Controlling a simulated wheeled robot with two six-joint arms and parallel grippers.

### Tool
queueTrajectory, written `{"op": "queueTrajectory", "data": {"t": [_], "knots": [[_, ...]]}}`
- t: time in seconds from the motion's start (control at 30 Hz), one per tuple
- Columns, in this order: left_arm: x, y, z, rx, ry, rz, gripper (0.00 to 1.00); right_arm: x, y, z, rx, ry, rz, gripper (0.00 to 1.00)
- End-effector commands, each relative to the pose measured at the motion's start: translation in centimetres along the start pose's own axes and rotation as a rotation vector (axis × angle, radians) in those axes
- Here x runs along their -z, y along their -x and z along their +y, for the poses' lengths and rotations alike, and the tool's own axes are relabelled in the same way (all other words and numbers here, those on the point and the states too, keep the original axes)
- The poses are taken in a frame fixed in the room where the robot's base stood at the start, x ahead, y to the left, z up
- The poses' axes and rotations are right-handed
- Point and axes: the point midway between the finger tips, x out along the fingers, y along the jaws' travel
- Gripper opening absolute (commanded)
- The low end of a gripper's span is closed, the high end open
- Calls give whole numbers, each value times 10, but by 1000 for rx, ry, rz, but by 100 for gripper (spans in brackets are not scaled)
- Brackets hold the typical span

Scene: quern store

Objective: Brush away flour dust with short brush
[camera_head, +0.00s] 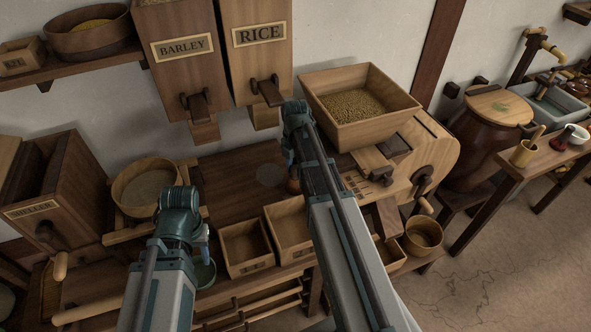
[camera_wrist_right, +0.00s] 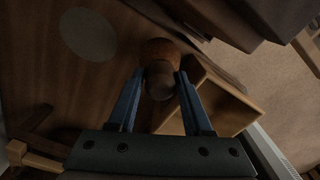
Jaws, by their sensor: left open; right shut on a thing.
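A round, pale patch of flour dust (camera_head: 270,175) lies on the dark wooden worktop (camera_head: 228,172); it also shows at the upper left of the right wrist view (camera_wrist_right: 88,33). My right gripper (camera_head: 290,160) is just right of the patch, its fingers largely hidden behind its own arm. In the right wrist view, my right gripper (camera_wrist_right: 158,82) is shut on the short brush (camera_wrist_right: 160,52), a brown, rounded wooden piece. A bit of the brush (camera_head: 293,186) shows in the head view; its bristles are hidden.
Two open wooden boxes (camera_head: 246,249) stand in front of the patch. A sieve (camera_head: 146,186) is at left. Barley (camera_head: 182,48) and rice (camera_head: 262,37) bins hang behind. A mill with a grain hopper (camera_head: 387,128) stands close on the right of my right arm.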

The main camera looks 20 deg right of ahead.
Motion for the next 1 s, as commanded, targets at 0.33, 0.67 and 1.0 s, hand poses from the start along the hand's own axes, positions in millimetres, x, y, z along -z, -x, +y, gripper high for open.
{"op": "queueTrajectory", "data": {"t": [0.33, 0.67, 1.0], "knots": [[0, 8, -1, 0, 0, 0, 41, 0, 8, 0, 0, 0, 0, 0], [-2, 27, -2, 0, 0, 0, 41, 0, 27, 0, 0, 0, 0, 0], [-2, 38, -4, 0, 0, 0, 41, 1, 38, 0, 0, 2, 0, 0]]}}
